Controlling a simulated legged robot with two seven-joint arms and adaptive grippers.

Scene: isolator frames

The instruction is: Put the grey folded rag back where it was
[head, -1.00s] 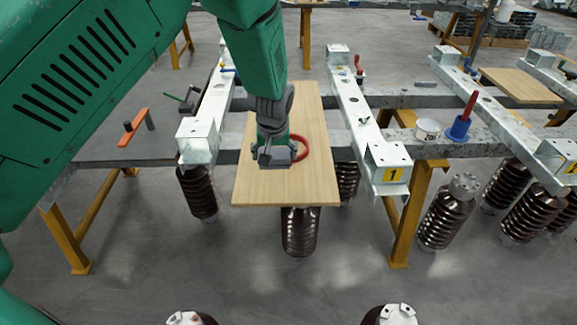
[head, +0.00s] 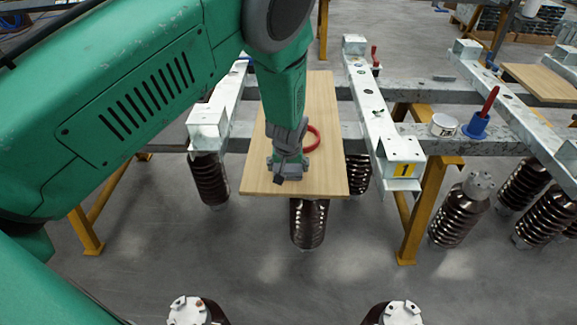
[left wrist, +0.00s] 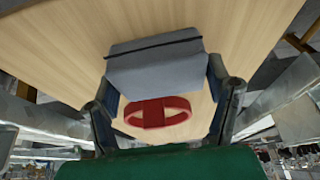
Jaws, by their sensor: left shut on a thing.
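The grey folded rag (left wrist: 155,68) sits between the fingers of my left gripper (left wrist: 162,92) in the left wrist view, with a dark line along one edge. In the head view my left gripper (head: 288,172) points down over the near part of the wooden board (head: 322,110). The rag cannot be made out clearly there. A red ring (head: 314,140) lies on the board just beyond the gripper, to its right. It also shows in the left wrist view (left wrist: 152,112). Whether the rag touches the board I cannot tell. My right gripper is not in view.
A white tin (head: 444,125) and a blue holder with a red handle (head: 477,126) stand to the right. Brown ribbed insulators (head: 309,225) stand below.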

